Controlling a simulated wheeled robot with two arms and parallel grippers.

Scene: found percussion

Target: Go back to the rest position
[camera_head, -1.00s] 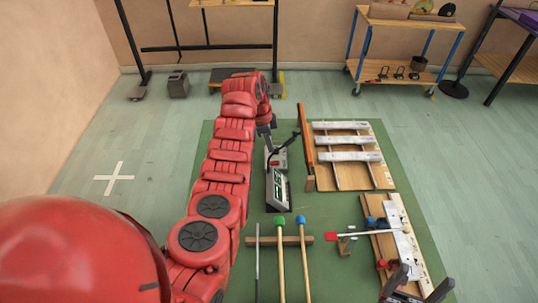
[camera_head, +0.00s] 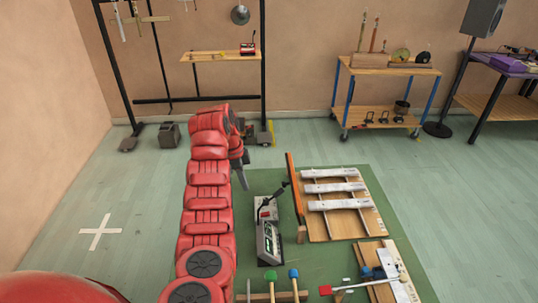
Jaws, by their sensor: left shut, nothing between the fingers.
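My red left arm reaches forward from the bottom left over the floor and the edge of the green mat (camera_head: 330,262). Its dark left gripper (camera_head: 242,180) points down at the arm's far end, shut and empty. It is above and left of a black and grey device with a lever (camera_head: 268,235), apart from it in the picture. My right gripper is out of the frame.
A wooden board with pale metal bars (camera_head: 335,204) and a smaller board with a red-ended stick (camera_head: 345,288) lie on the mat. Mallets (camera_head: 293,275) show at the bottom. A black rack (camera_head: 200,99), a cart (camera_head: 385,72) and a table (camera_head: 505,78) stand at the back. Floor at left is clear.

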